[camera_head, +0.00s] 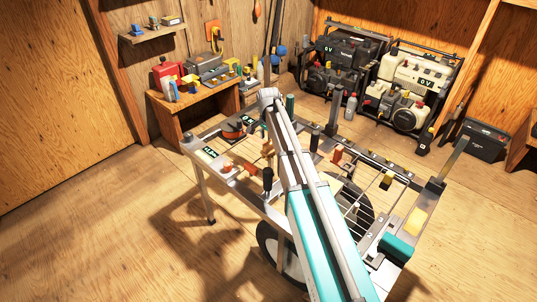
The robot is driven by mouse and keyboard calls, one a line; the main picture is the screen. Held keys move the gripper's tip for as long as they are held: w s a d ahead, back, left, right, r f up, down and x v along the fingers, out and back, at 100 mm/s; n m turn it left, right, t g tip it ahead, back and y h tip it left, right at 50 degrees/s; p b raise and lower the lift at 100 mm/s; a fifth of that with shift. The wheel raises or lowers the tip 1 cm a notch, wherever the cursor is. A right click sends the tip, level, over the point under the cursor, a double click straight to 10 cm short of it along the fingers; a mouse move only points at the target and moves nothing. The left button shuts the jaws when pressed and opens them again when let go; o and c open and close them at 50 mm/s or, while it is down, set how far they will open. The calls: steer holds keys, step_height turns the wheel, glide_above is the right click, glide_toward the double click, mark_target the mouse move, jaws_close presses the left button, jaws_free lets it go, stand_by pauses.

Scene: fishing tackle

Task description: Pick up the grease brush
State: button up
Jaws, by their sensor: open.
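I cannot pick out the grease brush for certain; the items on the metal cart (203,185) are small in this view. A small orange-red and pale item (228,168) lies at the cart's left end. A dark upright handle (267,180) stands at its front edge, and an orange-red piece (337,156) is near the middle. My grey and teal arm crosses over the cart, with its far end above the back left part. My gripper cannot be made out, and the arm hides part of the cart top.
A wooden bench (172,118) with a red box and tools stands behind left, below a small shelf (152,32). Generators or engines (415,75) sit on racks at the back right. A dark case (482,141) is at the right. The floor at left is clear.

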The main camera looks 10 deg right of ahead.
mark_target(269, 150)
steer(key=shift+f+b, duration=1.1)
steer(key=shift+f, duration=0.3)
jaws_close()
